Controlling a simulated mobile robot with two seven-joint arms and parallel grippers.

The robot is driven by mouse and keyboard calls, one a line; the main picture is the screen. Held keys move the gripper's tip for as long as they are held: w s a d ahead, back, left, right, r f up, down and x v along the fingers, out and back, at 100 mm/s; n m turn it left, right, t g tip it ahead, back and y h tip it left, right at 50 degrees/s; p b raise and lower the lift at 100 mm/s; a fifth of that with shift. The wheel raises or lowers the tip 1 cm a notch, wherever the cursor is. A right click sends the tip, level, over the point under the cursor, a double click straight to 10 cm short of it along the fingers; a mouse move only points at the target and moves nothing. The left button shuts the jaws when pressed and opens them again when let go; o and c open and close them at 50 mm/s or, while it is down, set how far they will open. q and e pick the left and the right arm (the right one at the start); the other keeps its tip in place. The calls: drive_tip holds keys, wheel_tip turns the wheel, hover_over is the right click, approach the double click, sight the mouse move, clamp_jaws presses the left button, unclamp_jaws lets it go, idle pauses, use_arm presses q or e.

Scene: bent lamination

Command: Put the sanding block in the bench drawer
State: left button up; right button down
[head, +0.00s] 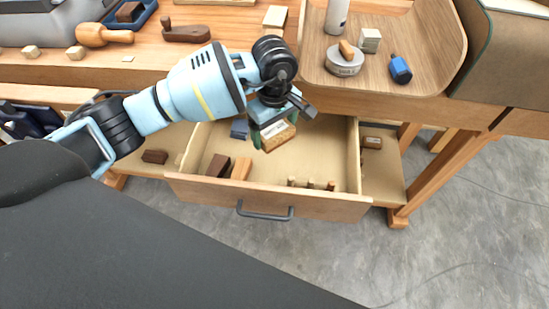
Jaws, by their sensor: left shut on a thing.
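The bench drawer (272,202) is pulled open below the bench top, with its dark handle on the front panel. My left gripper (272,125) is inside the drawer's outline near its back, pointing down. It is shut on the sanding block (279,137), a tan block with a printed label. The gripper hides part of the block, and I cannot tell whether the block touches the drawer floor. My right gripper is not in view.
In the drawer lie a dark brown block (217,166), a lighter wood block (241,168), a blue-grey piece (239,128) and several small pegs (311,184) at the front right. The drawer's middle floor is clear. A curved wooden tray (430,45) with small items stands above right.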

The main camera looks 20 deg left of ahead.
sight(274, 161)
use_arm(q)
drive_tip(key=shift+f, duration=4.9)
drive_tip(key=o, duration=0.9)
drive_tip(key=shift+s, duration=0.1)
wheel_tip(274, 161, up, 12)
drive_tip(key=shift+r, duration=0.15)
